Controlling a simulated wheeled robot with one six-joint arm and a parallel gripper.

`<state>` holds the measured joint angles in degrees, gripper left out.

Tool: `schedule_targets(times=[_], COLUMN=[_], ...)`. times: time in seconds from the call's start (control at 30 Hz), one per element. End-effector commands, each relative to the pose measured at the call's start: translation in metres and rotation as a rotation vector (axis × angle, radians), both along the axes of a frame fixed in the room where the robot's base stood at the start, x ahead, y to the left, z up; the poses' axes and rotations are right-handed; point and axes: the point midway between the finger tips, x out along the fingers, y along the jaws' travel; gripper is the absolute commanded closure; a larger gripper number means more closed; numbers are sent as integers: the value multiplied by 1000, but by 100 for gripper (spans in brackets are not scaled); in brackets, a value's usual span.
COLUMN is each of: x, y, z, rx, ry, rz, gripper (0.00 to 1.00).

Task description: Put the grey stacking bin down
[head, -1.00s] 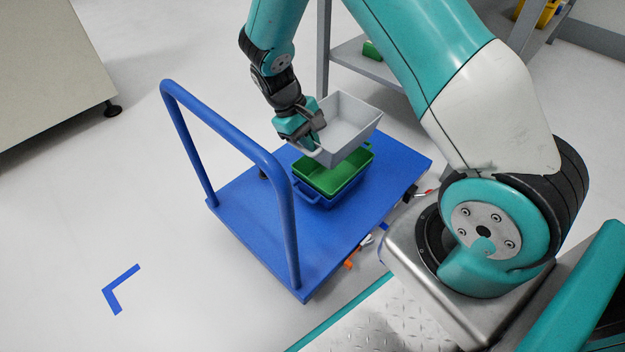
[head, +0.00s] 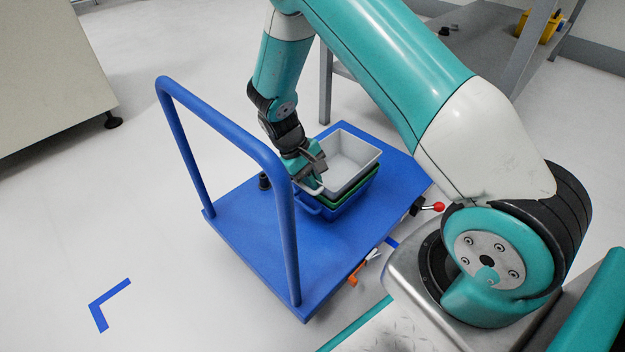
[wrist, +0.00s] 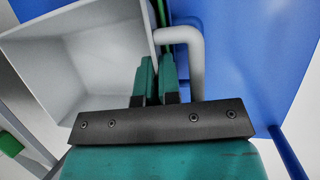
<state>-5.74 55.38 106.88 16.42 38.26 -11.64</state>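The grey stacking bin (head: 352,160) sits upright and level on top of the green bin (head: 355,190) in the head view. The green bin is nested in a blue bin (head: 350,205) on the blue cart (head: 260,240). My gripper (head: 316,180) is at the grey bin's near-left side. In the wrist view the fingers (wrist: 158,80) are close together, one on each side of the grey bin's wall (wrist: 85,60), beside its grey handle (wrist: 195,65). They appear shut on this wall. The exact contact is partly hidden.
The cart's blue push handle (head: 215,115) rises on the left of the stack. A grey table (head: 480,45) is behind, with a yellow bin (head: 550,25). The cart deck's front is clear.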

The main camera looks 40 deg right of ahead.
Motion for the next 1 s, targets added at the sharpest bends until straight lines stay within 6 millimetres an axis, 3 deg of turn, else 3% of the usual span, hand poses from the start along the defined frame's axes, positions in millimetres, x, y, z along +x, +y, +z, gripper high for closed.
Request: schedule_targets(times=[0.43, 0.57, 0.87, 1.0], x=[0, 0, -1, 0], y=[0, 0, 1, 2], z=[-13, -14, -14, 3], rx=[0, 1, 6, 5], ry=[-2, -1, 0, 0], rz=[0, 1, 4, 5], gripper=[100, 71, 71, 71])
